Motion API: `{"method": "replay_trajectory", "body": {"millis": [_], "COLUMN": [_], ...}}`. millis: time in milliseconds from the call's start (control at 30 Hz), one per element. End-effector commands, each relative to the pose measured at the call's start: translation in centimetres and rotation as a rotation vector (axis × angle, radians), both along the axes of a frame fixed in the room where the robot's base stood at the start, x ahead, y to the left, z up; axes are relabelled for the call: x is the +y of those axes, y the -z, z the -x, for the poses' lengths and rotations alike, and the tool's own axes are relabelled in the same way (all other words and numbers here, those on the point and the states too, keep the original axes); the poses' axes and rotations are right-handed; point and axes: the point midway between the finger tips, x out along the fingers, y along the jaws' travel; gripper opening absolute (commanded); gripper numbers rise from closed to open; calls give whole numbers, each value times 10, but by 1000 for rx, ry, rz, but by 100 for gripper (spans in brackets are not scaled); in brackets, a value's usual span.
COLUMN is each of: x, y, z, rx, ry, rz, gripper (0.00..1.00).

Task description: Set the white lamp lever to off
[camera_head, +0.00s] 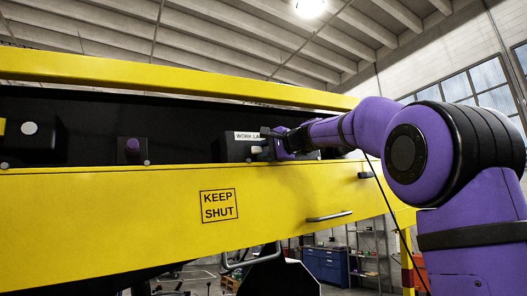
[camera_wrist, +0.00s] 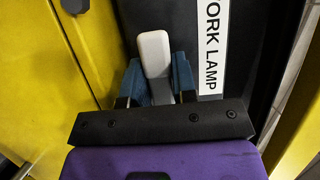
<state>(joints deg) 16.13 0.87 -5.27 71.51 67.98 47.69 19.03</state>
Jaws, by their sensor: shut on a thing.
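The white lamp lever (camera_wrist: 154,52) stands between the two blue finger pads of my gripper (camera_wrist: 157,82) in the wrist view. The pads close on its sides, and its rounded tip sticks out past them. Beside it is the white label (camera_wrist: 212,45) reading "WORK LAMP". In the head view my gripper (camera_head: 264,149) is at the dark lamp box, in front of the label (camera_head: 249,135). The lever shows there only as a small pale spot (camera_head: 257,149). The lever's base is hidden behind the gripper, and I cannot tell its setting.
A yellow panel (camera_head: 120,215) marked "KEEP SHUT" runs below the recess, with a handle (camera_head: 329,216). A yellow beam (camera_head: 150,78) runs above it.

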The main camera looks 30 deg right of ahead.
Motion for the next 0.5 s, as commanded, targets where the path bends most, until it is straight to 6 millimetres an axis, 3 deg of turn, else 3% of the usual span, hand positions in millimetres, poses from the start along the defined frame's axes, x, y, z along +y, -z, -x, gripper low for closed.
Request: {"method": "replay_trajectory", "body": {"millis": [200,233,300,333,500], "x": [0,0,0,0,0], "y": [3,3,3,2,2], "z": [-1,-1,-1,-1,0], "rx": [5,5,5,5,3], "ry": [-2,-2,-1,-1,-1], "rz": [4,4,3,3,2], "gripper": [2,30,47,51,51]}}
